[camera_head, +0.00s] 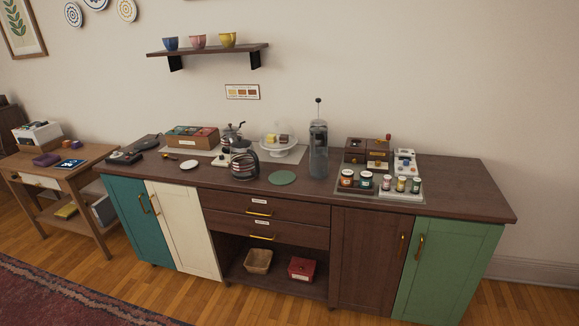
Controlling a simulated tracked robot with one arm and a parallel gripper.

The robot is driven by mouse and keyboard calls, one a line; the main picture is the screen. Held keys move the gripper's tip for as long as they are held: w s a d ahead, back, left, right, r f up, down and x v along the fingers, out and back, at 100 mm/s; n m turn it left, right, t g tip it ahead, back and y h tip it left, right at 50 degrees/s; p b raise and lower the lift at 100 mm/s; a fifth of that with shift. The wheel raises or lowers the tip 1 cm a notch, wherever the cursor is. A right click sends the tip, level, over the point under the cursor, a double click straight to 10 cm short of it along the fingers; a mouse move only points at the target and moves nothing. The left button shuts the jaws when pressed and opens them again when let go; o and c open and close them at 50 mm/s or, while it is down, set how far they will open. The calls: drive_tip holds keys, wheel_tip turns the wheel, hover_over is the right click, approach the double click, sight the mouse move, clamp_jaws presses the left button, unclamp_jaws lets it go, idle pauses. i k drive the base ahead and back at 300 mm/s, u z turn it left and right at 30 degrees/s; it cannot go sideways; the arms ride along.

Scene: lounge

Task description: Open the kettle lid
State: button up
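A tall grey see-through cylinder with a knobbed rod on top (318,155) stands to the right. My gripper is not in view.
A glass-domed cake stand (284,153), a green round mat (282,178), a tray of jars (387,191) and a wooden box (192,138) share the sideboard. A shelf with cups (210,49) hangs above. A small table (62,170) stands left; floor in front is clear.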

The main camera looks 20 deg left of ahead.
sight(244, 143)
drive_tip(key=i, duration=2.55)
drive_tip(key=u, duration=2.35)
drive_tip(key=i, duration=1.35)
drive_tip(key=z, duration=1.85)
